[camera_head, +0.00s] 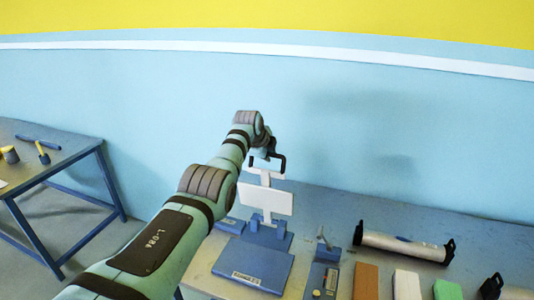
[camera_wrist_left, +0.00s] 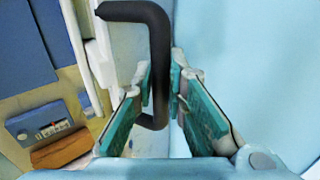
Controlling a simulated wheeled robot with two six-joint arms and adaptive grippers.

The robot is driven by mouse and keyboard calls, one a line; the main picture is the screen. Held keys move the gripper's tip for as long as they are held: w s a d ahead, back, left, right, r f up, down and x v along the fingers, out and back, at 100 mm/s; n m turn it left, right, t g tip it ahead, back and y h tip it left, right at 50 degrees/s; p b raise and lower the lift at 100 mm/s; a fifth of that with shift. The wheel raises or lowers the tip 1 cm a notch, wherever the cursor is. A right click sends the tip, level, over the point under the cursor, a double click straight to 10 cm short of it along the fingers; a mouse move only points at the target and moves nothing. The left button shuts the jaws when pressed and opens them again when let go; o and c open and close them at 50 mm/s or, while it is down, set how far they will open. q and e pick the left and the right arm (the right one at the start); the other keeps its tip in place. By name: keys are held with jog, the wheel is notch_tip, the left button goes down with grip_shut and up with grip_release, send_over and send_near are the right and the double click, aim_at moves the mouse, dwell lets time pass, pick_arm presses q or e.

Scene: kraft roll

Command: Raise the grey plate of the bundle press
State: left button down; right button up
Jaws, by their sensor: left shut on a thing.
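The bundle press has a blue base (camera_head: 255,265) on the bench. Its pale grey plate (camera_head: 265,198) shows above the rear of the base, standing steeply up with its broad face toward me. A black bar handle (camera_head: 281,162) is at the upper end of the plate's pale stem. My left gripper (camera_head: 268,152) is at this handle, high above the base. In the left wrist view the teal fingers of my left gripper (camera_wrist_left: 162,88) are on both sides of the black handle (camera_wrist_left: 158,50), shut on it. My right gripper is not in view.
On the bench (camera_head: 330,208), right of the press, are a small blue device (camera_head: 322,278), a grey roll with black ends (camera_head: 400,245), and brown (camera_head: 366,281), white (camera_head: 407,285) and green (camera_head: 447,290) blocks. Another blue table (camera_head: 70,150) stands at left. A blue wall rises behind.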

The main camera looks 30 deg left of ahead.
pick_arm(q)
jog(key=shift+w+r, duration=0.1)
jog(key=c, duration=1.6)
grip_release()
jog(key=shift+w, duration=0.2)
jog(key=shift+w+a+f, duration=0.15)
jog(key=shift+w+f, duration=0.15)
jog(key=shift+f, duration=0.05)
jog(key=shift+s+r, duration=0.35)
jog(key=v, duration=1.1)
jog(key=shift+w, duration=0.15)
